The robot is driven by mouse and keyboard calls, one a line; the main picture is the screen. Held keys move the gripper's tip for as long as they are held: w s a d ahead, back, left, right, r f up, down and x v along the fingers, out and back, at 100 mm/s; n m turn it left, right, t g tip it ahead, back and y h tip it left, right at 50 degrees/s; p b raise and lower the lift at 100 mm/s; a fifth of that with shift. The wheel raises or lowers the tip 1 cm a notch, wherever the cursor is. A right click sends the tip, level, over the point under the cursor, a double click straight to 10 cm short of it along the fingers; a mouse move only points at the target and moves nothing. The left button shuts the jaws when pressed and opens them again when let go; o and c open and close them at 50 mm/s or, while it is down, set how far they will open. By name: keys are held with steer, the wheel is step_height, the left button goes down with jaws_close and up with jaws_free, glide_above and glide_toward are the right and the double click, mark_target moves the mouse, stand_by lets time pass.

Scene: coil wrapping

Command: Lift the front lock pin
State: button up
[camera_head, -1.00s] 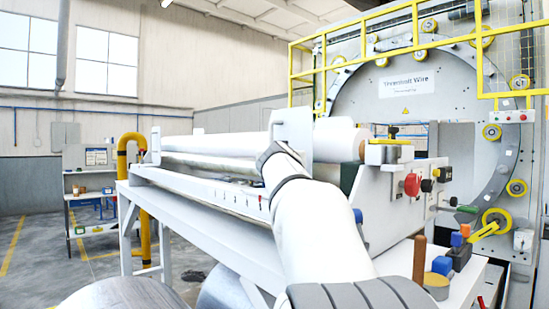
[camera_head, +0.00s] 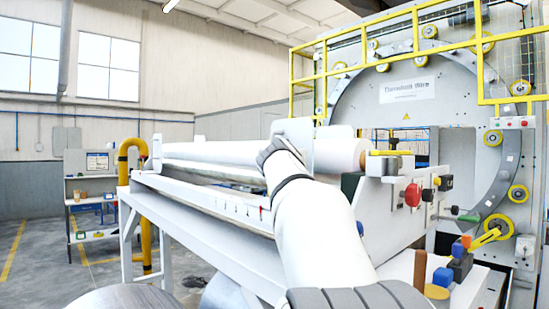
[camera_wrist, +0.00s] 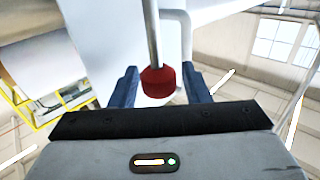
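In the wrist view a thin metal pin with a red knob (camera_wrist: 158,82), seemingly the front lock pin, points toward the palm of my gripper (camera_wrist: 161,86). The two dark blue fingers stand apart, one on each side of the knob. A gap shows on both sides, so the gripper is open and not holding the knob. In the head view my arm reaches to the upright bracket by the long white roll (camera_head: 225,152). My fingers and the red knob cannot be made out there.
The roll lies along a white bench (camera_head: 195,208). A control box with a red button (camera_head: 412,195) stands to the right. The large ring machine (camera_head: 345,85) with yellow rails is behind. A small side table holds a brown cylinder (camera_head: 420,268) and a blue block (camera_head: 442,277).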

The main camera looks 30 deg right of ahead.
steer(key=shift+o, duration=0.5)
steer(key=shift+w+f, duration=0.1)
steer(key=shift+s+a+b, duration=0.3)
steer(key=shift+s+b, duration=0.05)
steer(key=shift+s, duration=0.05)
steer(key=b+v, duration=0.2)
steer(key=v, duration=0.5)
steer(key=shift+b, duration=0.35)
steer(key=shift+a, duration=0.1)
steer(key=s+a+f+n+g+y, duration=0.1)
steer(key=a+f+y, duration=0.15)
steer(key=f, duration=0.55)
steer(key=a+f+n+g+y, duration=0.1)
steer(key=a+f+g, duration=0.1)
steer(key=a+f, duration=0.35)
steer(key=s+a+f+n+g+y, duration=0.1)
steer(key=s+a+f, duration=0.4)
steer(key=f, duration=0.6)
steer(key=s+a+f+n+g+y, duration=0.2)
steer(key=s+a+f+g+y, duration=0.2)
steer(key=s+f, duration=0.4)
steer(key=s+a+f+n+g+y, duration=0.2)
steer(key=s+a+f, duration=0.5)
steer(key=f, duration=0.8)
steer(key=shift+g, duration=0.5)
